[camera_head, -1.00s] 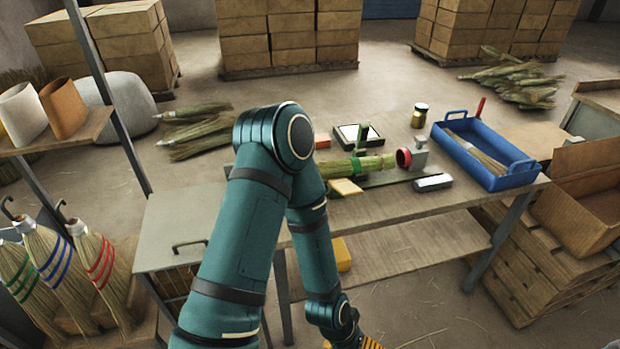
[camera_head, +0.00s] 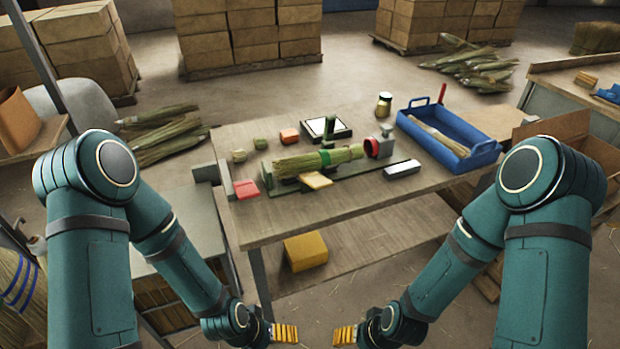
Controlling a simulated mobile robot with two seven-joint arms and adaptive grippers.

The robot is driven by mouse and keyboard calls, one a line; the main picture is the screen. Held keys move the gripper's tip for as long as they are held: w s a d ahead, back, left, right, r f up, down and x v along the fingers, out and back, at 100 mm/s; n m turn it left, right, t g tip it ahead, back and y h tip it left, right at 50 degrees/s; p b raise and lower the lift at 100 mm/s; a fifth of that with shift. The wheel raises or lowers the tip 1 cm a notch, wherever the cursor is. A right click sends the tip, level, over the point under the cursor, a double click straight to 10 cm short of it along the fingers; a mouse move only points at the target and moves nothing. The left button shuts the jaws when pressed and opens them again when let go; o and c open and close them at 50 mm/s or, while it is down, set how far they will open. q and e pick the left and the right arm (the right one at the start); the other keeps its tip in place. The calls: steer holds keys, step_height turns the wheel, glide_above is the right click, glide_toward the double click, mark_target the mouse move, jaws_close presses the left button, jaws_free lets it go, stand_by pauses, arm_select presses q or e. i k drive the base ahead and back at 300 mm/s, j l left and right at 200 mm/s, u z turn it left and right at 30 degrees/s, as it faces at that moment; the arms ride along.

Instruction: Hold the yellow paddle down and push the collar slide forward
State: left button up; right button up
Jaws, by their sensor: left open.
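The yellow paddle (camera_head: 315,180) sticks out from the front of a green winding fixture on the workbench. A straw bundle (camera_head: 292,164) with a green band lies along the fixture. The collar slide (camera_head: 378,147), a red ring with a grey block, stands at the bundle's right end. My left gripper (camera_head: 285,333), with yellow ribbed fingers, is open and empty, low in front of the bench and well apart from the paddle. My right gripper (camera_head: 345,334) is beside it, also away from the fixture; its finger opening cannot be made out.
A red paddle (camera_head: 246,188) is at the fixture's left. A white-topped block (camera_head: 402,169) lies right of it. A blue tray (camera_head: 450,135) and a jar (camera_head: 383,105) stand behind right. A yellow block (camera_head: 306,250) is on the lower shelf. The bench front (camera_head: 350,200) is clear.

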mark_target(381, 146)
steer(key=i+l+u, duration=0.15)
steer(key=l, duration=0.25)
steer(key=i+l+u, duration=0.15)
steer(key=l, duration=0.25)
steer(key=i+l+u, duration=0.15)
steer(key=l, duration=0.25)
steer(key=i+l+u, duration=0.15)
steer(key=l, duration=0.3)
steer(key=l+u, duration=0.15)
steer(key=l, duration=0.25)
steer(key=i, duration=0.05)
